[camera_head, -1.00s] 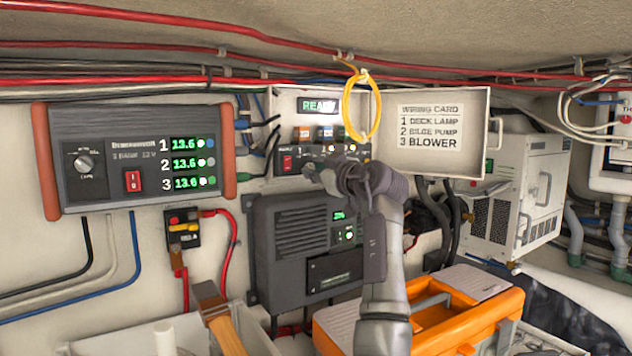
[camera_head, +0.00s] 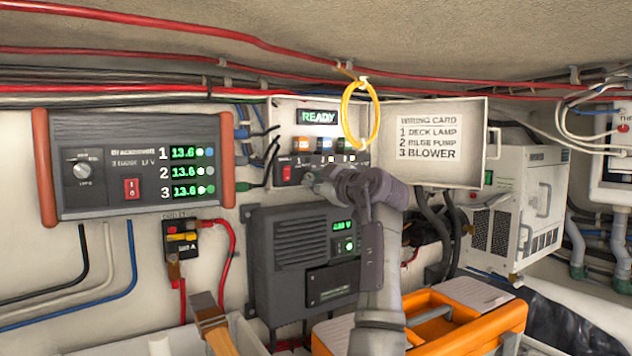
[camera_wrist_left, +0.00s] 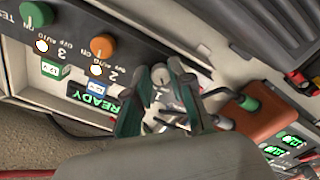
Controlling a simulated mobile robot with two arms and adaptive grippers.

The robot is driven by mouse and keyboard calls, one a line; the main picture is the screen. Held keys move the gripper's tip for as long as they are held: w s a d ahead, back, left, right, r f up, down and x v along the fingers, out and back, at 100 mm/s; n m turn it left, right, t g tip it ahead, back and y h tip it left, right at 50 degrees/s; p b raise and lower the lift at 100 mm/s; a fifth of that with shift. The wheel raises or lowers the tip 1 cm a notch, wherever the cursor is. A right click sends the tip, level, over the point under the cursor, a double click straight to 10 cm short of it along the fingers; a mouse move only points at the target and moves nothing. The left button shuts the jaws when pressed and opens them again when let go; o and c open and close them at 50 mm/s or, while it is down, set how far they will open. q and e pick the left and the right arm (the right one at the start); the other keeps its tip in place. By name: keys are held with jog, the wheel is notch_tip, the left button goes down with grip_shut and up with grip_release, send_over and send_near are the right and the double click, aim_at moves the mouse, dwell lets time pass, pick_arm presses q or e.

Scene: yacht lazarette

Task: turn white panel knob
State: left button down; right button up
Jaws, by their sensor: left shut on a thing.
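The white knob (camera_wrist_left: 160,72) sits on the dark strip of the switch panel, by the number 1, in the left wrist view. My left gripper (camera_wrist_left: 157,84) is shut on it, with a finger on each side. An orange knob (camera_wrist_left: 103,46) and a green knob (camera_wrist_left: 36,14) stand in the same row, apart from the fingers. In the head view my left gripper (camera_head: 312,178) is at the lower part of the open switch panel (camera_head: 285,118); the white knob is hidden there. The panel's display (camera_head: 319,117) reads READY. My right gripper is out of view.
A yellow loop (camera_head: 347,116) hangs in front of the panel, close above my gripper. The open door with a wiring card (camera_head: 428,137) is to the right. A grey unit (camera_head: 282,237) is below, a meter box (camera_head: 95,135) left. An orange toolbox (camera_head: 480,325) stands below.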

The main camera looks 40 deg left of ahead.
pick_arm(q)
jog(key=c, duration=1)
grip_release()
jog(key=v, duration=0.7)
jog(key=shift+s+d, duration=0.1)
jog(key=shift+d, duration=0.15)
